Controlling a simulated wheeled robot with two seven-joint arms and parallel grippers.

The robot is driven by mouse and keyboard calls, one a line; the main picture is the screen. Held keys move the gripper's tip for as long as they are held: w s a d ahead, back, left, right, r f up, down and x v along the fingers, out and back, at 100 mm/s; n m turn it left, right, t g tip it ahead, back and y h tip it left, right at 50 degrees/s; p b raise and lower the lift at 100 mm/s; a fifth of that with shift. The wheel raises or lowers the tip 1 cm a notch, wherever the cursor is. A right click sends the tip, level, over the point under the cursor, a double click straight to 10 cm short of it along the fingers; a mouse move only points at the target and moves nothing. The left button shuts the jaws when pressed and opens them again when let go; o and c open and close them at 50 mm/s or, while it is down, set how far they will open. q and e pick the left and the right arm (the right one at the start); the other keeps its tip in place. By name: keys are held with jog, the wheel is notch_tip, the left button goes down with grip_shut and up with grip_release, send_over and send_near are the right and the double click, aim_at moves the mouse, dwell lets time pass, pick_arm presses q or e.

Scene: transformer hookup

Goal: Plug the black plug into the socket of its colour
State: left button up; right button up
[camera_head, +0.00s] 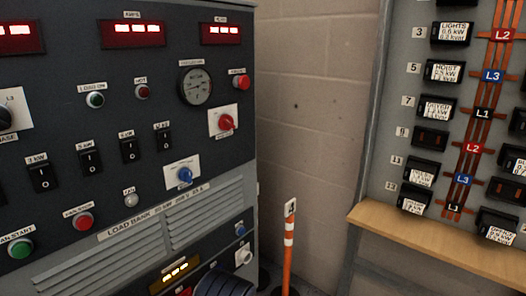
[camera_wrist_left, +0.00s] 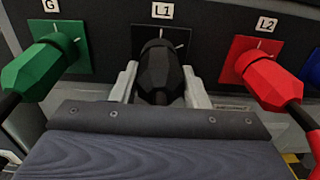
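The black plug (camera_wrist_left: 160,75) is in the middle of the left wrist view, in front of the black socket plate labelled L1 (camera_wrist_left: 181,36). It points at that plate and hides the socket's opening, so I cannot tell how deep it sits. My left gripper (camera_wrist_left: 160,88) has one pale finger on each side of the plug, and the fingers look closed against it. My right gripper is in neither view.
A green plug (camera_wrist_left: 38,70) is at socket G on the left, and a red plug (camera_wrist_left: 268,80) at L2 on the right. In the head view, the load bank (camera_head: 215,185) stands left, an orange-white post (camera_head: 288,250) beside it, and a wooden ledge (camera_head: 440,248) right.

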pick_arm(q)
jog(key=shift+w+a+r, duration=0.15)
jog(key=shift+a+r, duration=0.1)
jog(key=shift+a, duration=0.05)
jog(key=c, duration=0.6)
jog(key=shift+r+m+p, duration=0.1)
jog(key=shift+m+p, duration=0.35)
jog(key=shift+m, duration=0.05)
jog(key=m+p, duration=0.1)
jog(key=m, duration=0.2)
jog(key=shift+m+p, duration=0.6)
jog(key=shift+m, duration=0.7)
jog(key=shift+f, duration=0.2)
